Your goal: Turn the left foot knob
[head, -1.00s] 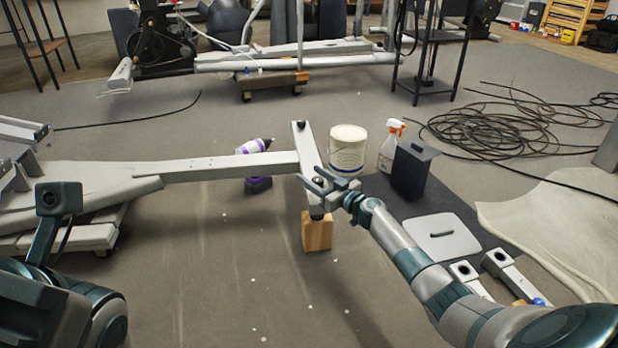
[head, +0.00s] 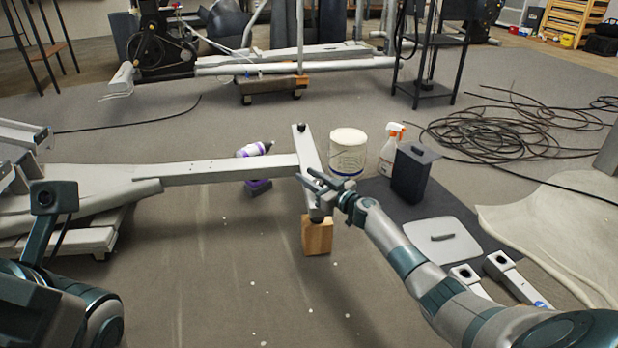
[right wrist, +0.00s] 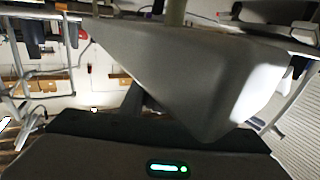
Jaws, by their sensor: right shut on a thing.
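A pale grey frame has a long beam (head: 230,171) that meets a short crossbar (head: 306,155). The crossbar has a dark end piece (head: 298,127) at its far end and a dark foot (head: 317,219) at its near end, by a wooden block (head: 317,237). In the right wrist view a large grey surface (right wrist: 190,75) fills the middle, and the grip is not clear.
A white bucket (head: 347,153), a spray bottle (head: 390,150) and a dark box (head: 411,172) stand right of the crossbar. A purple-and-white bottle (head: 254,149) lies behind the beam. Coiled cable (head: 500,130) is at the right. The floor left of the block is clear.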

